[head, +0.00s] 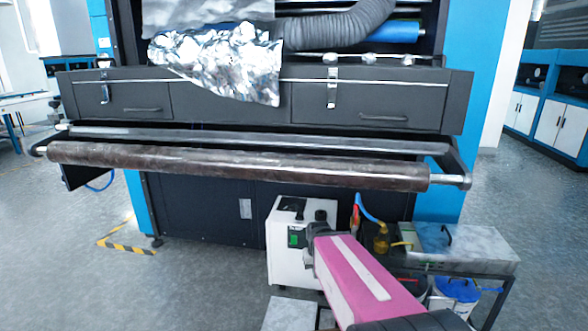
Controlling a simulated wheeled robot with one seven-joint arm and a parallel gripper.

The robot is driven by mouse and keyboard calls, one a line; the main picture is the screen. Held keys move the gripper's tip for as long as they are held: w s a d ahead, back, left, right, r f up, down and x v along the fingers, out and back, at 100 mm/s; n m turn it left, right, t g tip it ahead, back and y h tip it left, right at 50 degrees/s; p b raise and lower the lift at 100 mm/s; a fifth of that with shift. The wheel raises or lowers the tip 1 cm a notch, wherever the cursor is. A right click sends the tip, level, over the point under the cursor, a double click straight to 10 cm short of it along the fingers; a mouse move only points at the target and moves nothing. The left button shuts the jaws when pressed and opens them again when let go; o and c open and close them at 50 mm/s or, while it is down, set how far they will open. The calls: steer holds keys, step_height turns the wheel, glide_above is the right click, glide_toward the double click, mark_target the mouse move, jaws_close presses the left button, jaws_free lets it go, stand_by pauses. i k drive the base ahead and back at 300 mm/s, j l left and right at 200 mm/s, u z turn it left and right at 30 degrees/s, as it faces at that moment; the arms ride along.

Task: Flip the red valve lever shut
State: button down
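No red valve lever shows clearly. A small orange-red piece (356,213) stands by a blue hose (368,208) behind my pink arm, too small to tell if it is the lever. Beside it are a brass-yellow fitting (381,243) and a short yellow handle (402,244), at the left end of a metal-topped bench (470,243). A dark red thing (409,285) lies lower, under the bench, partly hidden by my arm. My arm reaches up from the bottom right to a dark end (316,245) in front of a white box. I cannot make out gripper fingers there.
The white box (288,265) with a green display stands left of my arm. Behind is a large dark machine with a long brown roller (235,165) across its front. A blue-lidded bucket (457,289) sits under the bench. The floor at left is mostly clear.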

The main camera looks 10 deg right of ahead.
mark_target(355, 206)
steer(key=k+j+z, duration=0.15)
steer(key=z, duration=0.3)
steer(key=k+j+z, duration=0.1)
steer(key=z, duration=0.35)
steer(key=i+l+z, duration=0.1)
steer(key=i+z, duration=0.15)
steer(key=k, duration=0.45)
